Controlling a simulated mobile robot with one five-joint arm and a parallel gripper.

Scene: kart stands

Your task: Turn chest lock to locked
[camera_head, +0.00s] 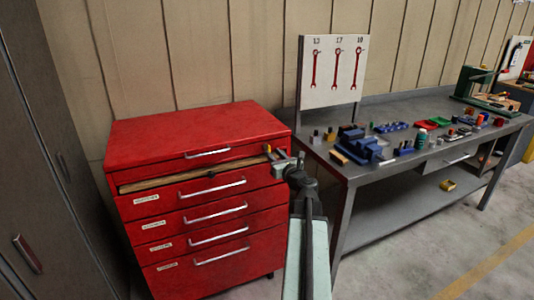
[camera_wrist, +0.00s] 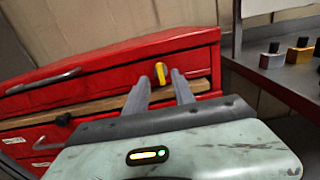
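The red tool chest (camera_head: 190,125) stands at the left against the wall. Its lock is a small yellow knob at the upper right of the chest front, seen in the head view (camera_head: 267,148) and the wrist view (camera_wrist: 161,73). In the wrist view the knob looks close to upright. My gripper (camera_wrist: 158,78) is open, with its two grey fingers pointing at the chest front. The knob shows between the fingertips; I cannot tell whether they touch it. In the head view my gripper (camera_head: 276,156) is at the chest's right front corner, partly hiding the area below the lock.
A tan wooden strip (camera_head: 195,172) juts out below the top drawer, above several handled drawers. A grey workbench (camera_head: 370,165) with blue parts and tools stands to the right, close to my arm. A dark locker (camera_head: 45,170) is at the far left. Floor is clear at front right.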

